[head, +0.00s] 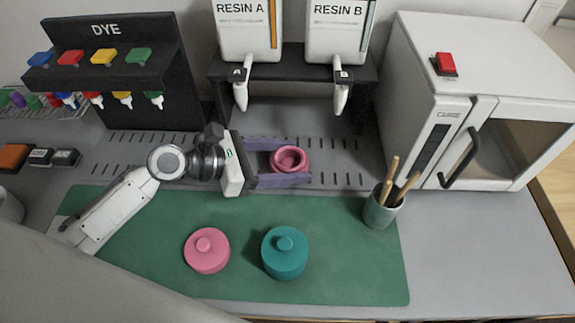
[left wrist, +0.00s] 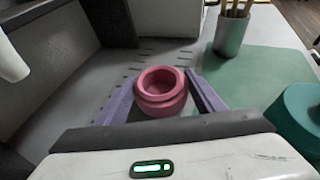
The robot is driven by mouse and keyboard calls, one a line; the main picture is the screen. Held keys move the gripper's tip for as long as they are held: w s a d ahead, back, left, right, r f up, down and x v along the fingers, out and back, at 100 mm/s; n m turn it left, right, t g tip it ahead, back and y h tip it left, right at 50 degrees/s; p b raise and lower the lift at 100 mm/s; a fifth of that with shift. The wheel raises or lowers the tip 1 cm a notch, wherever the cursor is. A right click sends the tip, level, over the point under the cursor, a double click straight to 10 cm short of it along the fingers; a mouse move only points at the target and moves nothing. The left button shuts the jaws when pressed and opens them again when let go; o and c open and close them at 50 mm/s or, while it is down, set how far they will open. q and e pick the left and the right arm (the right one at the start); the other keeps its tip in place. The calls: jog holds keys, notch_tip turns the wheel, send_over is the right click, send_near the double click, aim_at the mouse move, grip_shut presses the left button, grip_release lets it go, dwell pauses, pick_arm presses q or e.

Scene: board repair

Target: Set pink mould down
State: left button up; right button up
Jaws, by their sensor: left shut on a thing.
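The pink mould (head: 289,159) is a round open cup between the purple fingers of my left gripper (head: 280,162), over the slotted grey strip behind the green mat. The left wrist view shows the mould (left wrist: 161,91) upright, its open mouth facing up, with a finger on each side of it. My left gripper (left wrist: 165,100) is shut on it. I cannot tell whether its base touches the surface. A pink lid (head: 207,250) with a knob lies on the green mat (head: 340,275). My right gripper is not in view.
A teal lidded pot (head: 284,252) stands on the mat. A grey cup with wooden sticks (head: 380,208) is at the mat's right edge. The resin dispenser stand (head: 290,72) is behind, the white oven (head: 460,120) right, the dye rack (head: 115,70) left. The mat's right half is mostly clear.

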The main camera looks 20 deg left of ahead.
pick_arm(q)
jog(key=shift+w+a+f+b, duration=0.1)
jog(key=shift+f+b, duration=0.05)
jog(key=shift+f, duration=0.3)
jog(key=shift+w+f+b, duration=0.1)
jog(key=shift+f+b, duration=0.05)
jog(key=shift+f, duration=0.3)
jog(key=o, duration=1.2)
jog(key=shift+f, duration=0.1)
jog(key=shift+c, duration=0.2)
jog(key=p+v, duration=0.1)
jog(key=v, duration=1.1)
jog(key=shift+s, duration=0.1)
